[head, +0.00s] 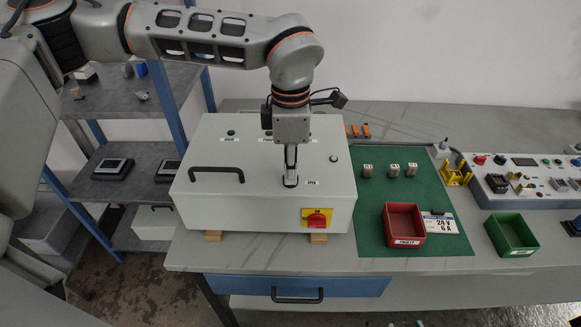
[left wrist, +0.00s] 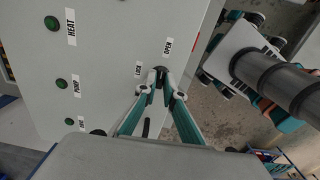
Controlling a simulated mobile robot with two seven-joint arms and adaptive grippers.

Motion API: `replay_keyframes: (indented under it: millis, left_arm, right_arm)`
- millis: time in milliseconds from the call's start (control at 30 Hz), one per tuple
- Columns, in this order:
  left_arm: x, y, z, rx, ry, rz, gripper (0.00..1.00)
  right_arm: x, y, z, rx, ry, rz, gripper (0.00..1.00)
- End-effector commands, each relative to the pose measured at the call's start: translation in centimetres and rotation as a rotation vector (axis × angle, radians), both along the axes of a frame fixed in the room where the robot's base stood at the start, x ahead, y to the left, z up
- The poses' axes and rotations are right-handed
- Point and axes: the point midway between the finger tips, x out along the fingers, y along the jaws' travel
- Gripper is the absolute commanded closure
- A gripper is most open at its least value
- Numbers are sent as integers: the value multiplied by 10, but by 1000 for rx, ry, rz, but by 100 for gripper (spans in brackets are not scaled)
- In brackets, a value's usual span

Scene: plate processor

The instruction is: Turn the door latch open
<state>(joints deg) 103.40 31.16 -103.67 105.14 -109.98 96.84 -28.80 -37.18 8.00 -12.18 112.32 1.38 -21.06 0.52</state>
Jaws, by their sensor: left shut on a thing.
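The pale grey cabinet (head: 250,208) lies on the workbench with its door facing up. My left gripper (head: 290,181) points down at the right part of the door. It is shut on the small dark door latch (left wrist: 159,72), which sits between the fingertips in the left wrist view. The fingers hide most of the latch, so its exact angle is hard to tell. A LOCK label (left wrist: 138,69) and an OPEN label (left wrist: 168,46) lie on either side of it. My right gripper is in neither view.
A black handle (head: 229,170) rises from the door's left side. A red and yellow switch (head: 317,218) is on the cabinet's front. A red bin (head: 404,226) stands on the green mat (head: 375,240) at right, with a green bin (head: 512,234) beyond. Shelves (head: 120,160) stand at left.

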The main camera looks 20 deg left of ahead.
Motion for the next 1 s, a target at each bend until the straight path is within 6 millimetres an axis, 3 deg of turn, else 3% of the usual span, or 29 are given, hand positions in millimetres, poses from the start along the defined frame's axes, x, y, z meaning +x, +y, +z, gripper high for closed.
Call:
replay_keyframes:
  millis: [667, 700, 767, 1000]
  left_arm:
    - [0, 0, 1, -1, -1, -65, 100]
    - [0, 0, 1, -1, -1, -65, 86]
    - [0, 0, 1, -1, -1, -64, 74]
    - [0, 0, 0, 0, -1, -63, 74]
  right_arm:
    - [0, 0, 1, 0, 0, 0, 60]
    - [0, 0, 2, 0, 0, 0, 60]
    - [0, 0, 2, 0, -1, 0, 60]
    - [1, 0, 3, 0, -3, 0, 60]
